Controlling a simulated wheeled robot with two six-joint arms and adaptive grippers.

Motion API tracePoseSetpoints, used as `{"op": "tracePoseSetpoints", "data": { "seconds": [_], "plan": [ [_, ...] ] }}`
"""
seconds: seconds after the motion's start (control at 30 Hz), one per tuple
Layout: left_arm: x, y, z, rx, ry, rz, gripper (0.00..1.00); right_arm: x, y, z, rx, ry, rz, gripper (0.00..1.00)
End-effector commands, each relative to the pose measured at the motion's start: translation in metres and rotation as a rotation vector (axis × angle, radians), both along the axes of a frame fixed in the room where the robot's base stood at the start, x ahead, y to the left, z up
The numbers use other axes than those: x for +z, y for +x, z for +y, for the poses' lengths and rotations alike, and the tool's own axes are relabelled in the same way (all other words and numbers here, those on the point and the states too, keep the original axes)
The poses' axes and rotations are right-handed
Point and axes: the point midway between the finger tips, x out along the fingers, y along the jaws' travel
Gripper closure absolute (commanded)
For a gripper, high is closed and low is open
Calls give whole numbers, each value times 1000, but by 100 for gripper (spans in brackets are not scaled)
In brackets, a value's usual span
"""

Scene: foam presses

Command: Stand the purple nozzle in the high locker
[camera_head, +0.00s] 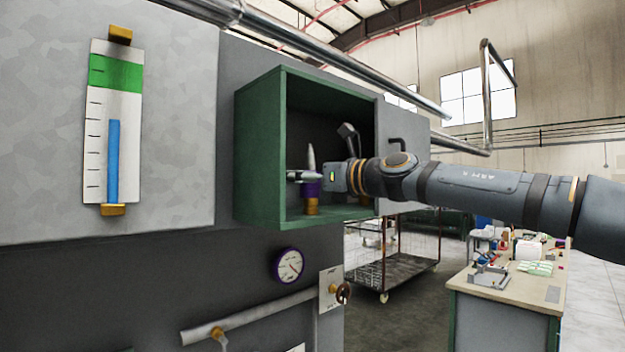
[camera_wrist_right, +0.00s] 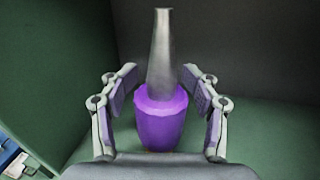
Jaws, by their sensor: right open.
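The purple nozzle (camera_wrist_right: 161,118) stands upright on the floor of the green high locker (camera_head: 259,152), its grey tapered tip pointing up. In the head view the nozzle (camera_head: 311,187) is partly hidden by my right gripper (camera_head: 303,177), which reaches into the locker from the right. In the right wrist view my right gripper (camera_wrist_right: 161,92) is open, with one finger on each side of the nozzle and a visible gap to both. My left gripper is not in view.
A brass-coloured piece shows at the nozzle's foot. A gauge panel (camera_head: 115,130) is on the wall to the left. A round dial (camera_head: 288,265) and pipe lie below the locker. A cart (camera_head: 392,272) and a cluttered workbench (camera_head: 506,293) stand to the right.

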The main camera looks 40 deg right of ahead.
Motion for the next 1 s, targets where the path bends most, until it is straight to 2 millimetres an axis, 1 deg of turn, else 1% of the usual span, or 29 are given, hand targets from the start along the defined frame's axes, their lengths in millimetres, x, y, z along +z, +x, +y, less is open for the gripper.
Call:
{"op": "tracePoseSetpoints", "data": {
  "seconds": [0.03, 0.17, 0.2, 0.27, 0.3, 0.4, 0.5, 0.6, 0.73, 1.0],
  "plan": [
    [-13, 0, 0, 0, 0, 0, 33, -6, -5, -1, 1, -1, -5, 41],
    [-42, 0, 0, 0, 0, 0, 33, -12, -27, -8, -3, -1, -8, 41],
    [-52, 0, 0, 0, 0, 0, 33, -12, -36, -10, -2, -2, -9, 41],
    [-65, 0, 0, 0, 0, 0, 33, -13, -50, -14, -4, -1, -8, 41],
    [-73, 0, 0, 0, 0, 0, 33, -12, -60, -17, -3, -1, -9, 41],
    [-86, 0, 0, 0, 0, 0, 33, -9, -83, -23, -3, 0, -7, 41],
    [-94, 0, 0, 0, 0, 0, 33, -7, -99, -27, -4, 0, -5, 41],
    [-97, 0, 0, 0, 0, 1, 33, -5, -109, -30, -2, 1, -3, 41],
    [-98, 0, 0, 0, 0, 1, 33, -4, -114, -31, -2, 0, 0, 41],
    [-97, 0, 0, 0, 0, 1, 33, -3, -114, -31, -2, 0, 0, 41]
  ]
}}
